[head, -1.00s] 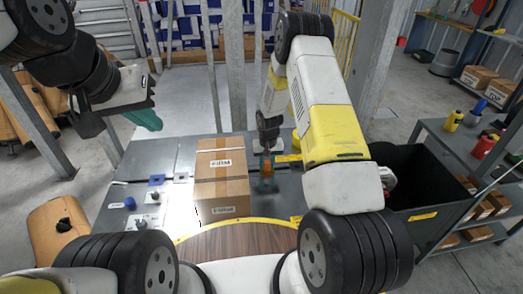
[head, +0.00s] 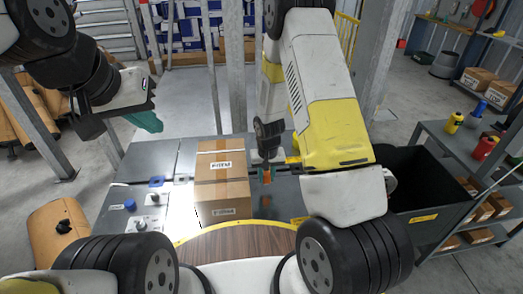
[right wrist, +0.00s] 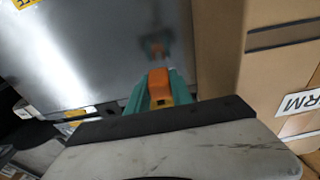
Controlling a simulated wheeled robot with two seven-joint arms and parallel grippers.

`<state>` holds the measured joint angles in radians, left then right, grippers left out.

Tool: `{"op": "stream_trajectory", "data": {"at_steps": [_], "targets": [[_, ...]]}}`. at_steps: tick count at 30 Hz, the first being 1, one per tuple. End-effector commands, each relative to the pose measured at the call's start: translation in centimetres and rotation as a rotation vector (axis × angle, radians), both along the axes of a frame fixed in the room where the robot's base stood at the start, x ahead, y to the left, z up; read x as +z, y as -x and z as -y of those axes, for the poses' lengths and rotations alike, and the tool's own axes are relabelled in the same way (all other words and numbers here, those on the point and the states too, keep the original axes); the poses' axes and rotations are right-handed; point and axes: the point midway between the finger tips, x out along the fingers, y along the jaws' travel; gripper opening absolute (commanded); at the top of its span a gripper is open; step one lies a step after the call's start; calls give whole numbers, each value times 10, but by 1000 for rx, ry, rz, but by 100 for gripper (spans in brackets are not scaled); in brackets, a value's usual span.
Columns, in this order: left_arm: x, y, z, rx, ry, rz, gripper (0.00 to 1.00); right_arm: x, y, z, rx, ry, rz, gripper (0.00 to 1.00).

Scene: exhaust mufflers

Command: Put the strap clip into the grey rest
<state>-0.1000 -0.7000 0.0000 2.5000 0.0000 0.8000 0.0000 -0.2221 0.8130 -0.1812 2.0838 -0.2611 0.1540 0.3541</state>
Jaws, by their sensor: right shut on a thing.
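My right gripper (head: 265,178) is over the grey table, just right of the cardboard box. Its teal fingers are shut on a small orange strap clip (head: 267,174). In the right wrist view the orange clip (right wrist: 159,82) sits between the teal fingers (right wrist: 157,95), and a dim reflection shows on the shiny surface beyond. The clip appears held above the table. My left gripper (head: 146,122) hangs at the left, away from the table items. Its teal fingers show side-on, so their opening cannot be told. I cannot make out the grey rest clearly in either view.
A taped cardboard box (head: 221,182) stands close left of my right gripper. Small blue and grey fittings (head: 130,204) lie at the table's left. A black bin (head: 425,185) stands at the right, beside a shelf (head: 455,150) with bottles and boxes. A metal post (head: 236,70) rises behind.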

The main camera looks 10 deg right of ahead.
Motion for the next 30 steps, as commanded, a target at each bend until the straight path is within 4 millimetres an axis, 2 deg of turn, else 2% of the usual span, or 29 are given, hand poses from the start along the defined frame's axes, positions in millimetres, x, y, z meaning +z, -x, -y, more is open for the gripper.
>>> {"op": "stream_trajectory", "data": {"at_steps": [3,11,18,30], "targets": [[0,0,0,0,0,0,0,3,25,-5,4,1,-1,0],[0,0,0,0,0,0,0,6,56,-10,1,0,0,0],[0,0,0,0,0,0,0,6,63,-11,0,0,1,0],[0,0,0,0,0,0,0,9,60,-10,-1,-1,2,0]]}}
